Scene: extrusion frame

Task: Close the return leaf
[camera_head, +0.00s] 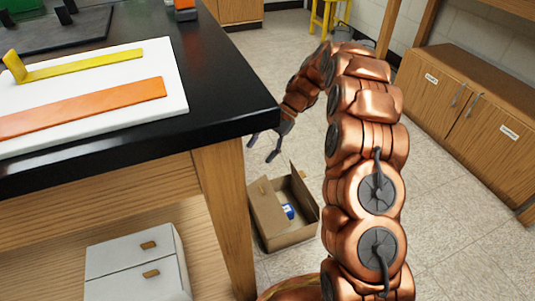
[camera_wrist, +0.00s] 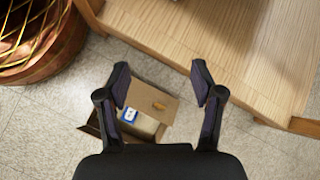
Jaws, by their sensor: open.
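A brown cardboard box (camera_head: 309,222) stands on the floor beside the bench leg. A flat brown leaf (camera_head: 265,215) with a small tan tab stands up at its left side, and the box interior is partly open to view. In the wrist view the leaf (camera_wrist: 146,93) and its orange-tan tab show between and below my fingers. A blue and white item (camera_head: 289,210) lies inside the box; it also shows in the wrist view (camera_wrist: 129,115). My gripper (camera_head: 262,150) is open and empty, above the box and apart from it. In the wrist view my gripper (camera_wrist: 161,78) hides part of the box.
A black-topped wooden bench (camera_head: 225,105) stands at the left, its edge close to my gripper. A white drawer unit (camera_head: 135,265) sits on its lower shelf. Wooden cabinets (camera_head: 480,110) stand at the right and a yellow stool (camera_head: 328,15) at the back. Floor beyond the box is clear.

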